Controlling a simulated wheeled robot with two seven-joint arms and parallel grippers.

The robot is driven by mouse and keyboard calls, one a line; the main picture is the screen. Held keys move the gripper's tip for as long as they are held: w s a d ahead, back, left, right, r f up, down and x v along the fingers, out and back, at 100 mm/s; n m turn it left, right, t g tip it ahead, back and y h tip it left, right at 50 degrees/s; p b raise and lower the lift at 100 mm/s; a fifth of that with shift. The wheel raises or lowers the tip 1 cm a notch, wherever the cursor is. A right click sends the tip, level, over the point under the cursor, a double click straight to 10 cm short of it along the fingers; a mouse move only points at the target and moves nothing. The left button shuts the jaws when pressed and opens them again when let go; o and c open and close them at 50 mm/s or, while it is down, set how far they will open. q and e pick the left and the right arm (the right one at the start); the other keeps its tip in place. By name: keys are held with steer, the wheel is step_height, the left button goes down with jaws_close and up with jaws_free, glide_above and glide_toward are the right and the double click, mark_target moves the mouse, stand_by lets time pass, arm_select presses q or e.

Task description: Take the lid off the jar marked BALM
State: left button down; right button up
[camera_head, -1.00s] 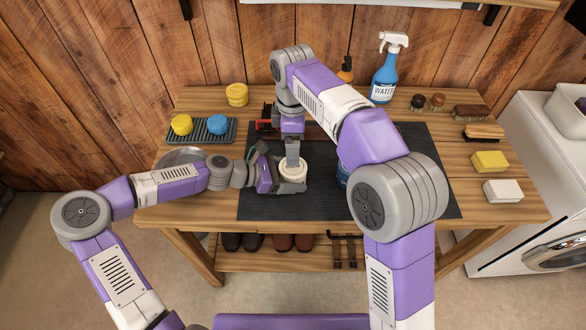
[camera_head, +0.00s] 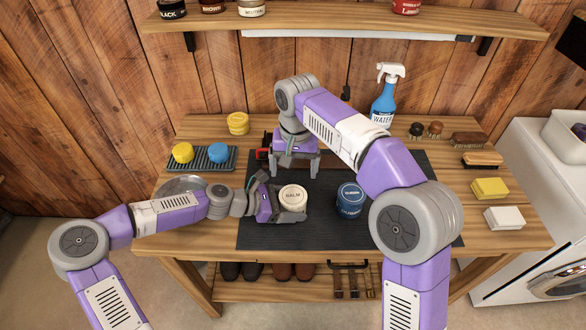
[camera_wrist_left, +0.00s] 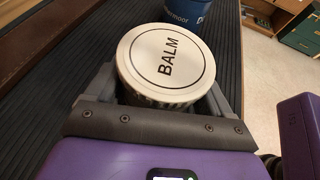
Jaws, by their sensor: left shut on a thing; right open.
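The BALM jar (camera_head: 292,200) stands on the dark mat, with its cream lid marked BALM on top. In the left wrist view the lid (camera_wrist_left: 166,62) fills the middle and looks seated on the jar. My left gripper (camera_head: 291,213) is shut on the jar from the left, its fingers on either side of the body below the lid. My right gripper (camera_head: 297,168) is open and empty, a little behind the jar and apart from it, fingers pointing down.
A blue jar (camera_head: 350,201) stands right of the BALM jar and also shows in the left wrist view (camera_wrist_left: 187,14). The dark mat (camera_head: 400,225) is clear at the front. A spray bottle (camera_head: 385,95), brushes and sponges line the right; yellow and blue round pieces sit at the left.

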mark_target(293, 195)
steer(key=shift+s+a+f+m, duration=0.1)
steer(key=shift+s+f+m, duration=0.05)
steer(key=shift+f+m, duration=2)
steer(key=shift+s+f+m, duration=0.1)
steer(key=shift+f+m, duration=2)
steer(key=shift+m, duration=0.05)
steer(key=shift+c, duration=0.2)
steer(key=c, duration=0.7)
steer(key=o, duration=0.9)
steer(key=shift+r, duration=0.1)
